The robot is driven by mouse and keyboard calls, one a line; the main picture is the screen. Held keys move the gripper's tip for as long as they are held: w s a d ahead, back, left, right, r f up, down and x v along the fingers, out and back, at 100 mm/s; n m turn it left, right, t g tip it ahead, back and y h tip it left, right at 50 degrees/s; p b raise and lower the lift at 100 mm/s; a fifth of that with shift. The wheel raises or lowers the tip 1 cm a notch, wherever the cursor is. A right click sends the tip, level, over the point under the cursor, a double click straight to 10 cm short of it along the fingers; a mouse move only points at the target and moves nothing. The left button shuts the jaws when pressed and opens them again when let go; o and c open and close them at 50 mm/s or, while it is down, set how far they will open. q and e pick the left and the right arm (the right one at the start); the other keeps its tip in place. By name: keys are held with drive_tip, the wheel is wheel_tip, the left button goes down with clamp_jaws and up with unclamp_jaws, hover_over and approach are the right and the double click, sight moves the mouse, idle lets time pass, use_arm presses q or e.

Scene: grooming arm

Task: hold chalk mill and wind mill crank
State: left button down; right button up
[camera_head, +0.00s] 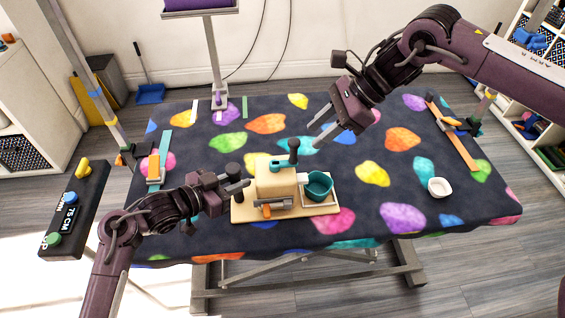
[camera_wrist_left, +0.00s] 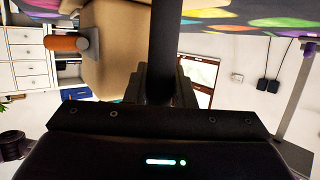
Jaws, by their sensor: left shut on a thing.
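The chalk mill (camera_head: 277,184) is a cream block on a wooden base (camera_head: 295,212), near the table's front middle. A teal crank (camera_head: 281,163) with a dark upright knob (camera_head: 293,146) sits on its top. A teal cup (camera_head: 319,186) stands at its right side. My left gripper (camera_head: 243,185) is at the mill's left side, shut on a dark round handle (camera_head: 234,169); that handle runs between its fingers in the left wrist view (camera_wrist_left: 163,50). My right gripper (camera_head: 324,126) is open and empty, above the table to the right of and behind the crank knob.
A small white bowl (camera_head: 438,187) stands at the table's right. An orange strip (camera_head: 455,135) lies at the right edge and a teal strip (camera_head: 158,160) at the left edge. A stand (camera_head: 214,65) rises behind the table. The patterned cloth (camera_head: 385,240) is mostly clear right of the mill.

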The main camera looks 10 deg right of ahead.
sight(293, 161)
drive_tip(key=shift+x, duration=4.2)
clamp_jaws()
drive_tip(key=shift+r, duration=0.1)
drive_tip(key=shift+s+a, duration=0.1)
drive_tip(key=shift+s, duration=0.65)
drive_tip(key=shift+s+a, duration=0.1)
drive_tip(key=shift+a, duration=0.05)
